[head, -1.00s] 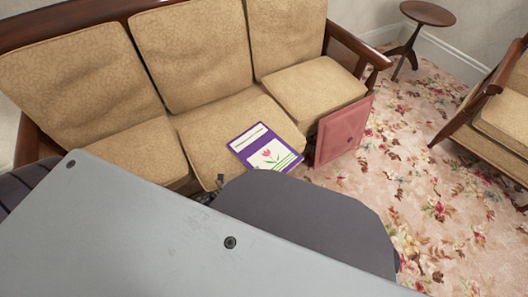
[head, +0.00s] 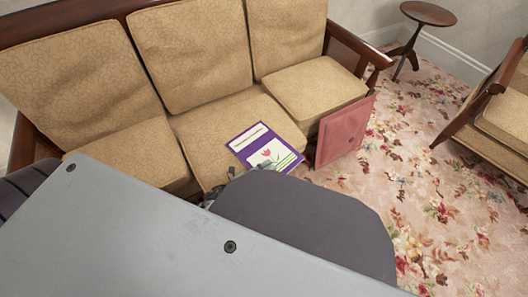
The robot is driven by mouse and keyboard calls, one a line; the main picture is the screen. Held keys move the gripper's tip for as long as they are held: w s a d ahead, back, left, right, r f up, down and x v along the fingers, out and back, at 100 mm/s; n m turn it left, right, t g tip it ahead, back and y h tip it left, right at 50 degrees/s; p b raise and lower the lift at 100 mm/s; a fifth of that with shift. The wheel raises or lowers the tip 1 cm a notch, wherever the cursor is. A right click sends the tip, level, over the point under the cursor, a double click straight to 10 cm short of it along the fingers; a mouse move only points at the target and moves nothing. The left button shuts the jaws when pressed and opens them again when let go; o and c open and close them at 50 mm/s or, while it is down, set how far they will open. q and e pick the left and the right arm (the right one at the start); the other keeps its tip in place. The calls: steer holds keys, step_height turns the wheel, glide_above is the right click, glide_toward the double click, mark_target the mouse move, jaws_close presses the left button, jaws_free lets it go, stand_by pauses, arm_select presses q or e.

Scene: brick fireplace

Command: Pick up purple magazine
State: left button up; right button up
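The purple magazine (head: 249,140) lies flat on the middle seat cushion of the sofa, near its front edge. Its cover has a white title band and a white panel with a pink tulip. My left gripper (head: 239,177) shows only in small part, at the near left edge of the magazine. A small grey piece of it overlaps the lower part of the cover. The rest is hidden behind my own body, so I cannot tell how its fingers stand or whether they touch the magazine. My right gripper is not in view.
The tan sofa (head: 191,43) has a wooden frame. A flat reddish square thing (head: 343,131) stands upright against its front right. A round wooden side table (head: 428,13) and an armchair (head: 503,117) stand at the right. Floral carpet (head: 420,160) between them is clear.

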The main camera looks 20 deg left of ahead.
arm_select(q)
steer(key=shift+c, duration=0.2)
jaws_close()
steer(key=shift+r, duration=0.1)
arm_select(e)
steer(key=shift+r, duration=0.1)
arm_select(q)
steer(key=shift+r+p, duration=0.35)
steer(key=shift+r, duration=0.25)
step_height(320, 180, up, 7)
steer(key=p, duration=0.3)
steer(key=shift+f, duration=0.2)
steer(key=shift+r+p, duration=0.65)
steer(key=shift+r, duration=0.4)
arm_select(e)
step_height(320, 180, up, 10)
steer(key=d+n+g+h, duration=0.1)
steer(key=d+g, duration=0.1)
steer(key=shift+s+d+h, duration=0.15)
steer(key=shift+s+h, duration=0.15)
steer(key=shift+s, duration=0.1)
